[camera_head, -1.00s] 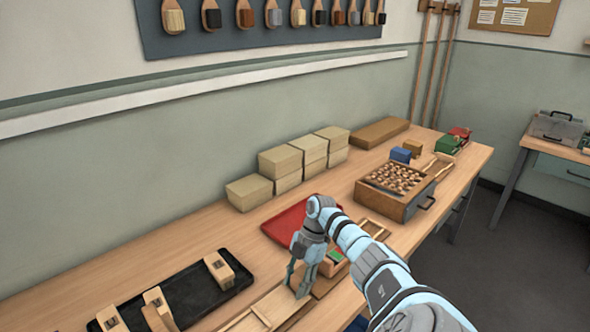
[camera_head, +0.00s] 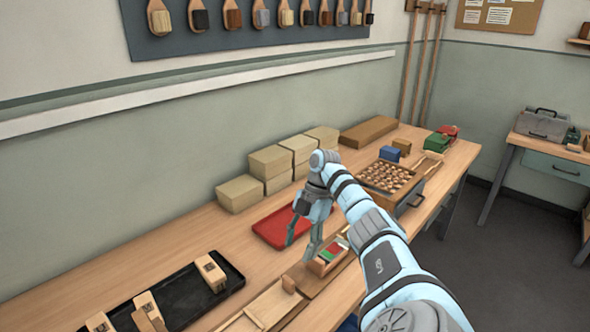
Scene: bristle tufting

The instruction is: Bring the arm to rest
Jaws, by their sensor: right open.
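My right arm comes in from the lower right. Its gripper (camera_head: 301,248) points down over the workbench, with its two fingers apart and nothing between them. It hangs between the red tray (camera_head: 270,228) and a small wooden box with green and red contents (camera_head: 328,258), overlapping both in the picture. I cannot tell its exact height above the bench. My left gripper is not in view.
A black tray (camera_head: 180,297) with several wooden blocks lies at the lower left. Stacked tan boxes (camera_head: 240,193) stand along the wall. A wooden case of round pieces (camera_head: 390,178) sits to the right behind my arm. The bench (camera_head: 130,252) is bare left of the red tray.

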